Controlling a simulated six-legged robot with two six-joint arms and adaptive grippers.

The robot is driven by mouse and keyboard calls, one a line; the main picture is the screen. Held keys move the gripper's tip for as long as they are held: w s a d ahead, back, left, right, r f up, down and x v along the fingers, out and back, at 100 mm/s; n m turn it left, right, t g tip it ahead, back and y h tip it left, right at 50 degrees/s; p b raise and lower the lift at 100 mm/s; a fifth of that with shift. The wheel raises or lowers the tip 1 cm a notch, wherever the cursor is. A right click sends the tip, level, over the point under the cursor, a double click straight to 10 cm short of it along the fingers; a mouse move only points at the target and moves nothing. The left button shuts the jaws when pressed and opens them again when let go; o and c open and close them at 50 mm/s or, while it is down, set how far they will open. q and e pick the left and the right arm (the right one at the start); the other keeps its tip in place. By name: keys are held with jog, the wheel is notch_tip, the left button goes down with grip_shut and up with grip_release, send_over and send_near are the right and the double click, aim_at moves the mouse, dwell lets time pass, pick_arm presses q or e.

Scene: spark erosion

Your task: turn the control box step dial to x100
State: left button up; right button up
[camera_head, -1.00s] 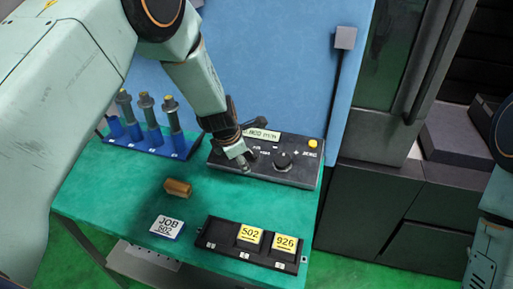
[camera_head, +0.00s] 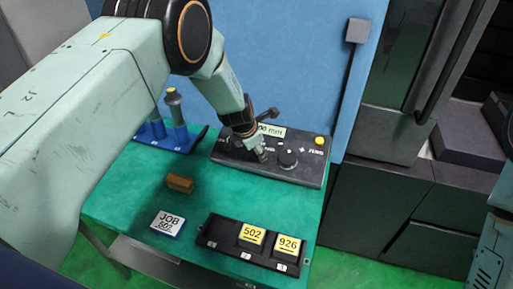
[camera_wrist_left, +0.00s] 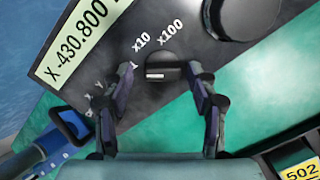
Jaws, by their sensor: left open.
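The dark control box (camera_head: 300,172) stands at the back right of the green table. Its small black step dial (camera_wrist_left: 162,73) shows in the left wrist view, with x10 and x100 printed beside it and the x1 label partly behind a finger. A pale mark shows on the dial's face; I cannot tell which label it points to. My left gripper (camera_wrist_left: 163,80) is open, with one finger on each side of the dial. In the head view my left gripper (camera_head: 261,154) hides the dial. My right gripper is out of view.
A large black knob (camera_head: 287,159), a yellow button (camera_head: 320,141) and a display (camera_head: 271,130) are on the box. In front lie a black tray (camera_head: 225,233) with yellow blocks, a JOB card (camera_head: 168,224) and a brown cylinder (camera_head: 180,184). A blue rack (camera_head: 183,142) stands left.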

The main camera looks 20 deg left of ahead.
pick_arm(q)
jog(key=shift+w+f, duration=0.2)
jog(key=shift+f, duration=0.1)
jog(key=shift+d, duration=0.15)
jog(key=shift+s+d+r, duration=0.15)
jog(key=shift+s+r, duration=0.15)
jog(key=shift+s, duration=0.1)
jog(key=shift+w+a+f, duration=0.2)
jog(key=shift+w+f, duration=0.15)
jog(key=shift+w, duration=0.05)
jog(key=c, duration=0.4)
jog(key=shift+s+d+r, duration=0.15)
jog(key=shift+s+r, duration=0.05)
jog(key=c, duration=0.5)
jog(key=shift+c, duration=1.2)
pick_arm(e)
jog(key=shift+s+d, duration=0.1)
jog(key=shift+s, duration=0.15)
